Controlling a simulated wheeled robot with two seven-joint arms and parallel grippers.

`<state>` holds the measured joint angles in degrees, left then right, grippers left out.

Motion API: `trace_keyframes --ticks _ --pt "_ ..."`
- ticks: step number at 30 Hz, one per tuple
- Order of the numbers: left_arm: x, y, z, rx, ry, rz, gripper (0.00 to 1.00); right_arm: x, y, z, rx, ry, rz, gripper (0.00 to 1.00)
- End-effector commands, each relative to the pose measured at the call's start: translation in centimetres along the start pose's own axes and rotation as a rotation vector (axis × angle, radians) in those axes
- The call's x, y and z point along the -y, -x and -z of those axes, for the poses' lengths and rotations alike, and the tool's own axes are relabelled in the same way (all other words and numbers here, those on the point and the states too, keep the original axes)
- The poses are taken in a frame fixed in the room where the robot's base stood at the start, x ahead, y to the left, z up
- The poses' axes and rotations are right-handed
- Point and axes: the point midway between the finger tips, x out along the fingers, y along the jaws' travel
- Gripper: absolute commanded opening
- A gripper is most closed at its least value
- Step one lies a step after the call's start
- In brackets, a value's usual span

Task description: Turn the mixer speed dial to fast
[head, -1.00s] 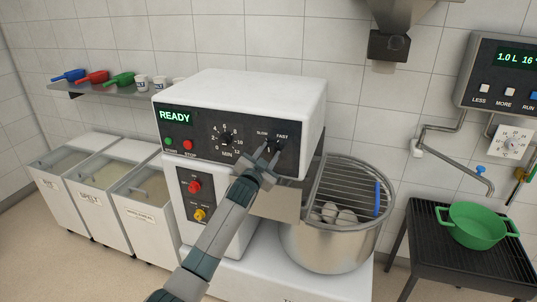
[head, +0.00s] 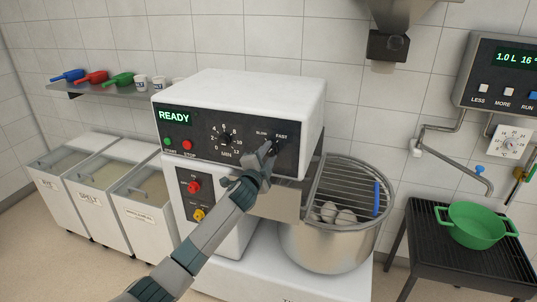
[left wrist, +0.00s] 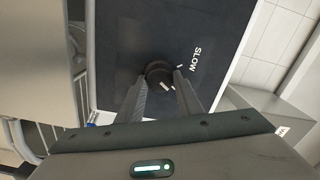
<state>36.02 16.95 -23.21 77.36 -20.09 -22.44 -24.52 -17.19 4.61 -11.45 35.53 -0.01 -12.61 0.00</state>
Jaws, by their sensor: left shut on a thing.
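The mixer speed dial is a small dark round knob, clear in the left wrist view (left wrist: 158,72), on the mixer's black panel (head: 200,131) under the SLOW and FAST labels. My left gripper (head: 271,149) is at the panel, its two fingers on either side of the knob and shut on it, as the left wrist view shows (left wrist: 158,84). There, a pale mark on the knob's lower side lies between the fingers, apart from the tick by SLOW. FAST is not visible in that view. In the head view the fingers mostly cover the dial. My right gripper is not in view.
The panel also has a minute timer dial (head: 226,139), green START (head: 170,141) and red STOP (head: 188,146) buttons, and a READY display. A red knob (head: 194,187) sits below. The guarded steel bowl (head: 330,249) stands right of my left arm.

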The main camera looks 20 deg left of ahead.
Motion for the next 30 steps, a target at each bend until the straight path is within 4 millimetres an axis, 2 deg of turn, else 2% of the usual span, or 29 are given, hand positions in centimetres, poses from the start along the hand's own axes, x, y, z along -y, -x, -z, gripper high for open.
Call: trace_keyframes --ticks 13,14,15,16,30 --pt "-0.02 0.00 0.00 0.000 -0.015 0.000 0.10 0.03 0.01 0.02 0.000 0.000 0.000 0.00" --pt "-0.02 0.00 0.00 0.000 -0.015 0.000 0.37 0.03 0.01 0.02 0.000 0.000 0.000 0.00" --pt "-0.02 0.00 0.00 0.000 -0.015 0.000 0.47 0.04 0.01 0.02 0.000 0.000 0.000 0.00" --pt "-0.02 0.00 0.00 0.000 -0.015 0.000 0.50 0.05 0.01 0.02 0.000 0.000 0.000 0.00" --pt "-0.10 0.40 -0.07 0.001 -0.014 0.000 0.50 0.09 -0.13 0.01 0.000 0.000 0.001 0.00"
